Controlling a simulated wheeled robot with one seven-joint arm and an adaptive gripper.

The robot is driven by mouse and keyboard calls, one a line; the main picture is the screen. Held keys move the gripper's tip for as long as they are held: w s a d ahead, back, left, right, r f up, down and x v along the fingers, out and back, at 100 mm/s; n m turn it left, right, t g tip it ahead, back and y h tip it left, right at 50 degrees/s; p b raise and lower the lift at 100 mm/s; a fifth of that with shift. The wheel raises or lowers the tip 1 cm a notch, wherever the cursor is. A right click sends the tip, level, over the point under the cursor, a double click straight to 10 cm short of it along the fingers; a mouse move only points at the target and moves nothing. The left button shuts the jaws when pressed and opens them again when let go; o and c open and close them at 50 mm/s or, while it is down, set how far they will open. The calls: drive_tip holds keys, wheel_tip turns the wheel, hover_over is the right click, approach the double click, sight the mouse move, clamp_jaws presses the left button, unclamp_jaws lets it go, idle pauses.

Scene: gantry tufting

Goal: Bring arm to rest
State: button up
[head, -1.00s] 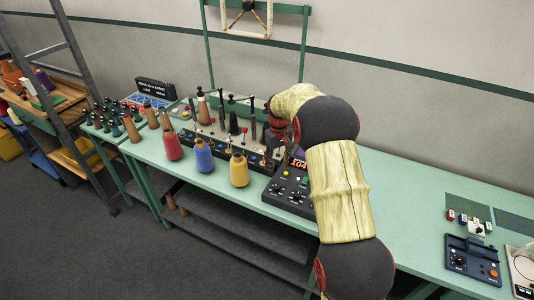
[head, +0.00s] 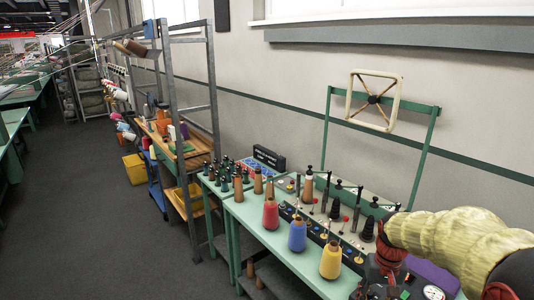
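My arm comes in at the lower right of the head view, with a cream ribbed sleeve and dark joints. It bends down to a dark red and black wrist end (head: 388,250) over the right part of the green table (head: 262,238). My gripper's fingers cannot be made out there, so whether they are open or shut, or hold anything, does not show.
Red (head: 270,214), blue (head: 297,235) and yellow (head: 331,260) yarn cones stand along the table's front edge. Behind them is a rack with upright posts. A green frame (head: 431,150) holds a square hoop (head: 397,103). Shelves (head: 180,150) stand left; the floor aisle (head: 90,210) is clear.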

drive_tip(key=s+a+r+t+b, duration=0.2)
drive_tip(key=s+a, duration=0.1)
drive_tip(key=s, duration=0.3)
drive_tip(key=s+a+r+n+t+b, duration=0.1)
drive_tip(key=s+a+r+b, duration=0.1)
drive_tip(key=s+a, duration=0.2)
drive_tip(key=s+a+r+t+b, duration=0.2)
drive_tip(key=s+a+r, duration=0.1)
drive_tip(key=s, duration=0.7)
drive_tip(key=shift+a+n+t+b, duration=0.25)
drive_tip(key=shift+n+t+b, duration=0.05)
drive_tip(key=shift+n, duration=0.1)
